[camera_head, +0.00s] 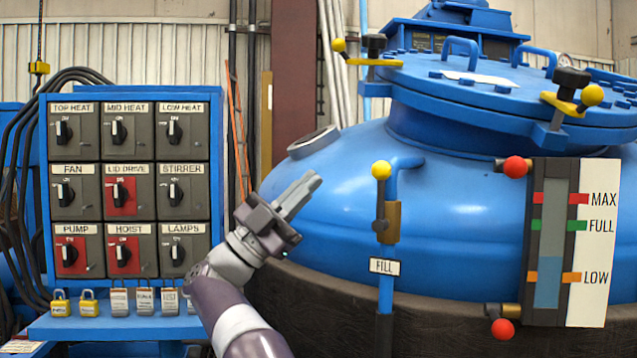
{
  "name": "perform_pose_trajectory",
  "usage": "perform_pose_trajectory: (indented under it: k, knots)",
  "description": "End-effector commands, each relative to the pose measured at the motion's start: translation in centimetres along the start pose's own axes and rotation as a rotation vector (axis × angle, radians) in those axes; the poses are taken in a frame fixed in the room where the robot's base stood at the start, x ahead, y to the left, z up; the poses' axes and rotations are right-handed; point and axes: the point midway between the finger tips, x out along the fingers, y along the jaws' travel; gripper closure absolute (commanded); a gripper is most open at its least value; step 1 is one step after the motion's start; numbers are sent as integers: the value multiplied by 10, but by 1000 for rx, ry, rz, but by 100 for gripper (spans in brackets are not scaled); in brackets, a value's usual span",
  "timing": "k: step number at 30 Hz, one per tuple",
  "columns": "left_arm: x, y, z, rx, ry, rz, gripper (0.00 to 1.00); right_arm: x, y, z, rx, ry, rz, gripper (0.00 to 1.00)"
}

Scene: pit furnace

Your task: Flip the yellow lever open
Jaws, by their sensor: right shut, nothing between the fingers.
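A lever with a yellow ball knob (381,170) stands upright on the brass valve (392,222) of the blue pipe labelled FILL. Its knob is at the top and its pivot is below, at the left side of the valve. My right gripper (312,184) is shut and empty. It points up and to the right, left of the lever and clear of it in the picture. How far it is from the tank in depth is hard to tell. My left gripper is not in view.
The blue tank (460,245) fills the right. Its lid carries yellow clamps with yellow balls (592,95). A level gauge (552,245) with red-knobbed valves stands right of the lever. A switch panel (132,100) with padlocks below stands at left.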

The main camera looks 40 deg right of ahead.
Motion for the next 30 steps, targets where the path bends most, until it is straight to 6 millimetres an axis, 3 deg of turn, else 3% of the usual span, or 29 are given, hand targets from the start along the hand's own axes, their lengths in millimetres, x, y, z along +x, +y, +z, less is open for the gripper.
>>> perform_pose_trajectory:
  k: [3, 12, 30]
  knots:
    - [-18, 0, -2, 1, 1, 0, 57, -16, -17, -5, 1, -1, 0, 100]
    - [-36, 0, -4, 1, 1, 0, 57, -57, -38, -7, -1, 1, 1, 100]
    - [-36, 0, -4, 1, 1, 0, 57, -63, -39, -7, 0, 1, 2, 100]
